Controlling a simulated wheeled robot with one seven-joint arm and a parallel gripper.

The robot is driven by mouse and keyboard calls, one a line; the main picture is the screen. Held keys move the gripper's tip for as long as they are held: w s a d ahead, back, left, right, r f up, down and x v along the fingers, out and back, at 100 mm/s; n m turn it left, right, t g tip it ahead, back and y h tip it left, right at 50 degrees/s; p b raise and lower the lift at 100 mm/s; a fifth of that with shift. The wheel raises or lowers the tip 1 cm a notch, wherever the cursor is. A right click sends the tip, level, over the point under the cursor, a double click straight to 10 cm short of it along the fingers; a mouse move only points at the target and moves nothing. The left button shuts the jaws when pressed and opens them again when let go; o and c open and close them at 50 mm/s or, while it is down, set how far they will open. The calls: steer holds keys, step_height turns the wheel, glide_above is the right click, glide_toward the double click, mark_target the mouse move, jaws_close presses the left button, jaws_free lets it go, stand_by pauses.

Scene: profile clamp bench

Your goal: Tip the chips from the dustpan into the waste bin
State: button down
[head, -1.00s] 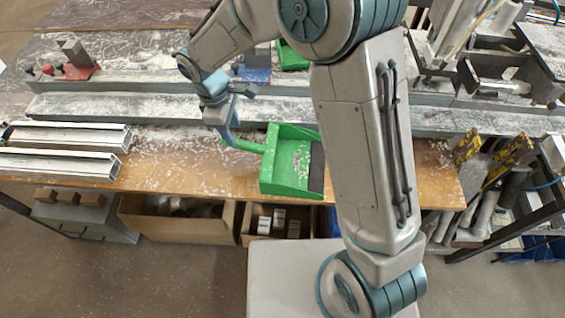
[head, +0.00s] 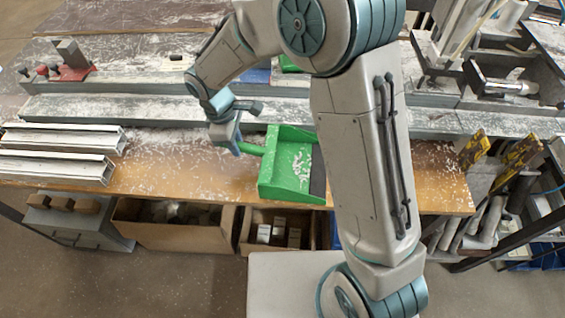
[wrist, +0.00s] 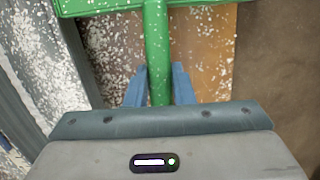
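The green dustpan (head: 277,178) lies on the front part of the wooden bench, its open side to the right. Pale chips (head: 303,165) lie in it. Its green handle (wrist: 157,45) points left in the head view. My gripper (head: 237,146) is at the handle, left of the pan. In the wrist view my two blue fingers (wrist: 159,82) stand on either side of the handle, close against it, and look shut on it. The pan seems still down on the bench. I cannot make out a waste bin in these frames.
Metal profiles (head: 60,165) lie on the bench at left. A long dusty rail (head: 130,107) runs behind the dustpan. Cardboard boxes (head: 170,236) stand below the bench. Yellow-handled tools (head: 474,150) are at right. Chips litter the bench top.

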step_height(320, 180, up, 12)
steer(key=p, duration=0.8)
steer(key=shift+p, duration=0.35)
